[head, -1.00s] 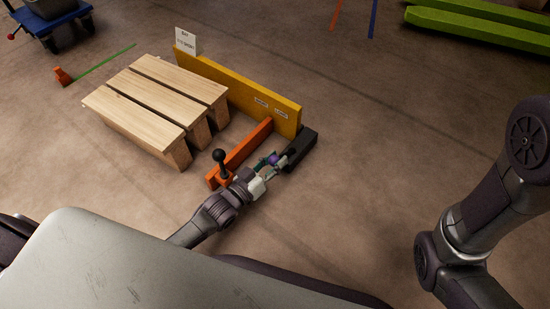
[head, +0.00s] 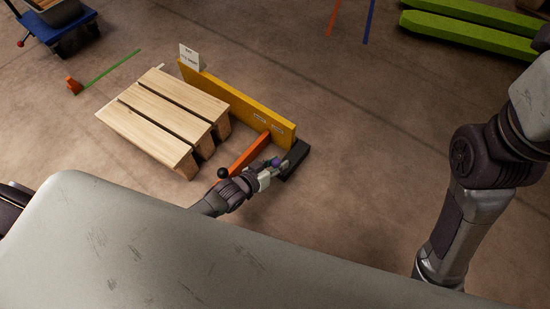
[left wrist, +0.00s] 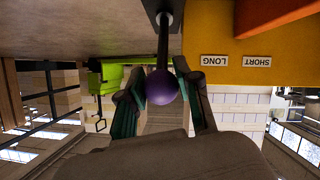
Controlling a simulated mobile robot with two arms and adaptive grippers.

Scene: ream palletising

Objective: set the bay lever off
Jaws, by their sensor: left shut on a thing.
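A lever with a purple ball knob (left wrist: 162,86) on a dark rod stands at the black box (head: 296,160) at the near end of the yellow wall (head: 240,100). My left gripper (head: 273,166) is shut on the purple knob, its teal-padded fingers on either side of it in the left wrist view. The knob shows only as a small purple patch in the head view. A second lever with a black ball knob (head: 222,173) is by the near end of the orange bar (head: 248,152), partly hidden by my left arm. My right gripper is out of view.
A wooden pallet (head: 165,113) lies left of the yellow wall. A white sign (head: 189,57) stands at the wall's far end. A blue cart (head: 60,15) and green beams (head: 470,35) are farther back. The floor right of the wall is clear.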

